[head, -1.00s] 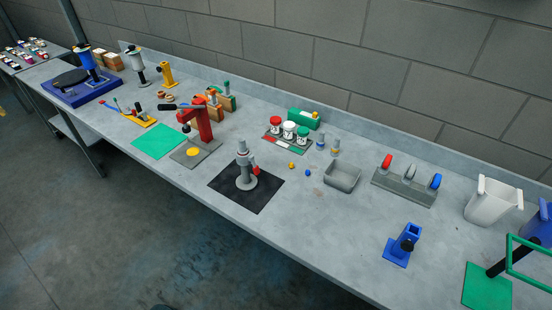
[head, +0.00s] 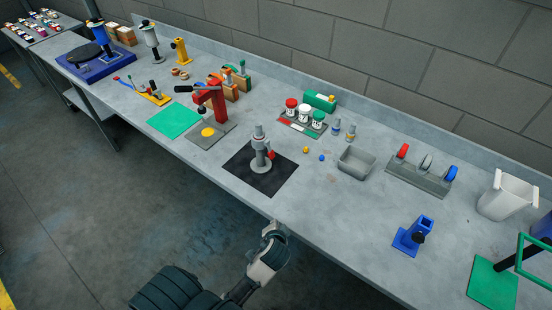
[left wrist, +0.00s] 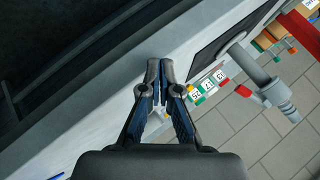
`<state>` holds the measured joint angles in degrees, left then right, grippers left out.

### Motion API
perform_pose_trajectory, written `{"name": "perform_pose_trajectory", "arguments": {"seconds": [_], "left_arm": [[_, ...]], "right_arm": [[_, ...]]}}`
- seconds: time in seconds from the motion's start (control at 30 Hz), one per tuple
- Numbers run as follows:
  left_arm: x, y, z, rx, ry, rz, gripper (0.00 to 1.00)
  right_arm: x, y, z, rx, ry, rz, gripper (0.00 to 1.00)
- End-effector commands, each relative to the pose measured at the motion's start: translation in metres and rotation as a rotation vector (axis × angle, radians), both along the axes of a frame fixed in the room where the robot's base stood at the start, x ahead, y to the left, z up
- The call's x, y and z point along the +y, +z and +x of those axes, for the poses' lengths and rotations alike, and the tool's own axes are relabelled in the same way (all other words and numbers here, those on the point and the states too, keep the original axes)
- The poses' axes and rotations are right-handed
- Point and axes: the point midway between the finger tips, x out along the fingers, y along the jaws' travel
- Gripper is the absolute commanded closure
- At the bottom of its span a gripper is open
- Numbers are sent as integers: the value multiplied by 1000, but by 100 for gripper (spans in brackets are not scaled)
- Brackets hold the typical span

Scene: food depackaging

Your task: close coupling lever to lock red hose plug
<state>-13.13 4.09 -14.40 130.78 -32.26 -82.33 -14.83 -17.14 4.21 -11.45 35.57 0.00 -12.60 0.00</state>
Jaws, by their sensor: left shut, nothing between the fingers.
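A grey upright coupling (head: 259,143) on a round base stands on a black mat (head: 240,173). A red hose plug (head: 271,155) sits at its right side. The coupling lever is too small to make out clearly. My left gripper (head: 273,232) is off the front edge of the table, apart from the coupling. In the left wrist view its fingers (left wrist: 154,78) are shut and empty. The coupling (left wrist: 270,86) shows there to their right, with the red plug (left wrist: 243,91) beside it and the mat (left wrist: 210,43) above. My right gripper is not in view.
A red press (head: 213,108) stands left of the mat. A grey bin (head: 356,164), small yellow and blue pieces, and a rack of coloured-lid jars (head: 303,124) lie to the right and behind. The table front (head: 310,213) near the mat is clear.

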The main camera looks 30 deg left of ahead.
Motion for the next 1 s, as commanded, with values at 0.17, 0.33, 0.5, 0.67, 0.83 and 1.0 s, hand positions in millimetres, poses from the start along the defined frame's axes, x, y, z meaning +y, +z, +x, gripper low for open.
{"name": "perform_pose_trajectory", "arguments": {"seconds": [0.17, 0.33, 0.5, 0.67, 0.83, 1.0], "left_arm": [[7, 47, 54, -110, -34, 232, 100], [7, 100, 92, -199, -50, 455, 100], [6, 129, 109, -235, -51, 575, 100], [18, 126, 124, -236, -51, 581, 100], [41, 119, 151, -233, -51, 580, 100], [63, 111, 178, -235, -51, 578, 100]], "right_arm": [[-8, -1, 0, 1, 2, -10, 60], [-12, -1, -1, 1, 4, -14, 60], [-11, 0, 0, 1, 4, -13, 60], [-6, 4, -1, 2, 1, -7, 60], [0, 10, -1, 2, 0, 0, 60], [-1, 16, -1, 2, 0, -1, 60]]}}
